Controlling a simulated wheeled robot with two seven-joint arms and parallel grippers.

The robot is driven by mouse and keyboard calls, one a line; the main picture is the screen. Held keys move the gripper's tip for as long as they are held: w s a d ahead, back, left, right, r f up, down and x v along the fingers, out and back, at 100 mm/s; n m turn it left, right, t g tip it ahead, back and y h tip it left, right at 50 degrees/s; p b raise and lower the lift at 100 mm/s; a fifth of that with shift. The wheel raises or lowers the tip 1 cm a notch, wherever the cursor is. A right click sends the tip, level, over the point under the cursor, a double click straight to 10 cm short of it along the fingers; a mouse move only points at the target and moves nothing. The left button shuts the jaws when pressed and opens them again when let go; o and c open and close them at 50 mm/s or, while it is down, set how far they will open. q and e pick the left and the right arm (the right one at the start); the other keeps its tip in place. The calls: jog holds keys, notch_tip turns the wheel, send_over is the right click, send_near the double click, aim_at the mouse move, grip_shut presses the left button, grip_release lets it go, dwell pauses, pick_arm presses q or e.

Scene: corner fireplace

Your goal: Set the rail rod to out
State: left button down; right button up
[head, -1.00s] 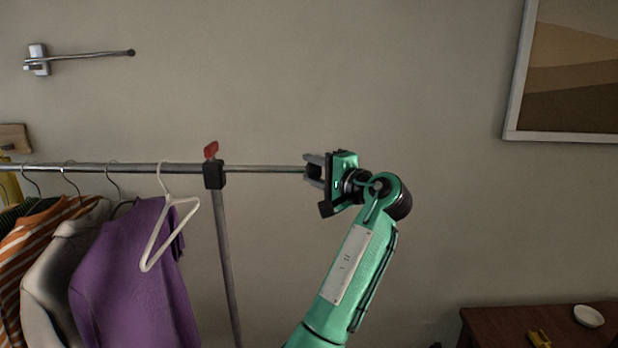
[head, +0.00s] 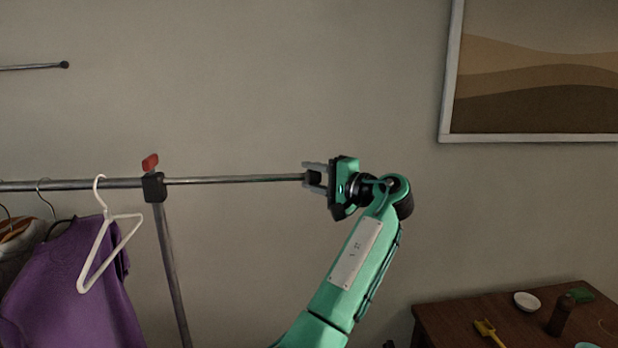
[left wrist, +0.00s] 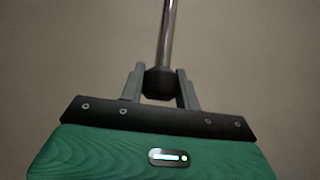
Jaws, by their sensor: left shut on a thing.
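The thin metal rail rod (head: 235,180) runs level out of the black collar (head: 153,187) of the clothes rack, with a long bare stretch showing to the right. My left gripper (head: 310,175) is shut on the dark end cap of the rod. In the left wrist view the cap (left wrist: 162,82) sits between the two grey fingers, and the rod (left wrist: 167,35) leads away from it. A red lever (head: 150,162) sticks up above the collar. My right gripper is in no view.
A white hanger (head: 108,245) and a purple garment (head: 75,285) hang left of the collar, by the rack post (head: 170,265). A brown table (head: 455,315) with small items stands at lower right. A framed picture (head: 450,75) hangs on the wall. The wall around the rod is clear.

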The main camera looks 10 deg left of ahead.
pick_arm(q)
jog(key=shift+d, duration=0.1)
jog(key=c, duration=1)
grip_release()
jog(key=shift+w+d, duration=0.1)
jog(key=shift+d, duration=0.1)
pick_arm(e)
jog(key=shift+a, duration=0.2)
pick_arm(q)
jog(key=shift+s+d+f+b, duration=0.1)
jog(key=shift+s+d+b, duration=0.1)
jog(key=shift+b, duration=0.1)
jog(key=b+v, duration=0.4)
jog(key=v, duration=0.9)
jog(key=shift+d, duration=0.15)
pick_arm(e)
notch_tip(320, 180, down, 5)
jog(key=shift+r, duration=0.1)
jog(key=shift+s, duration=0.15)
